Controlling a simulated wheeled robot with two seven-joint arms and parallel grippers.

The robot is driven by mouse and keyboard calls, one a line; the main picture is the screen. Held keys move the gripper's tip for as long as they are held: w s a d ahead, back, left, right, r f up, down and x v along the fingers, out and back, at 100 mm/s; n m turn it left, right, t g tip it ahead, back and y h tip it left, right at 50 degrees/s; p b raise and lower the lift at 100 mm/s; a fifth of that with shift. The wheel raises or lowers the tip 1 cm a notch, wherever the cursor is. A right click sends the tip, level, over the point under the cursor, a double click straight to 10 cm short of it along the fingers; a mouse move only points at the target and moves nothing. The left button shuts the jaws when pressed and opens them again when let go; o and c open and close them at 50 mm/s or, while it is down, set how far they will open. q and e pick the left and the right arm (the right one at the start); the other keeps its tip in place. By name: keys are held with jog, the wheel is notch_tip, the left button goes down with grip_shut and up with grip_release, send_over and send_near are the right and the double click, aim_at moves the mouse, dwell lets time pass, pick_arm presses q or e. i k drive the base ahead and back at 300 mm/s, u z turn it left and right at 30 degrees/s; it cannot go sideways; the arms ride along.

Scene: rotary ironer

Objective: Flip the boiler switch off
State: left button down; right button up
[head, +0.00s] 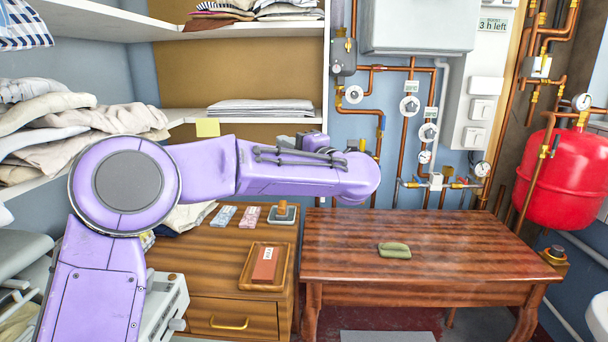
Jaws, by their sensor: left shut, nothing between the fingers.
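The boiler, a pale grey box (418,26), hangs on the back wall at the top. Right of it is a white panel (459,90) with several white switch plates: an upper one (486,86), a middle one (482,110) and a lower one (473,138). I cannot tell which is the boiler's or how their rockers stand. A label above reads "3 h left". My purple left arm crosses from the left; its gripper (357,147) is mostly hidden behind the wrist, left of and apart from the switches. It is shut and empty. My right gripper is out of view.
Copper pipes with gauges and valves (409,105) run beside the panel. A red tank (551,178) stands at the right. A wooden table (430,262) with a green object (394,250) lies below. Shelves of folded linen (260,108) and a drawer cabinet (226,293) are at left.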

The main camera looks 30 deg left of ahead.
aim_at(486, 111)
jog(key=u, duration=0.15)
jog(key=i, duration=2)
jog(key=z, duration=1.6)
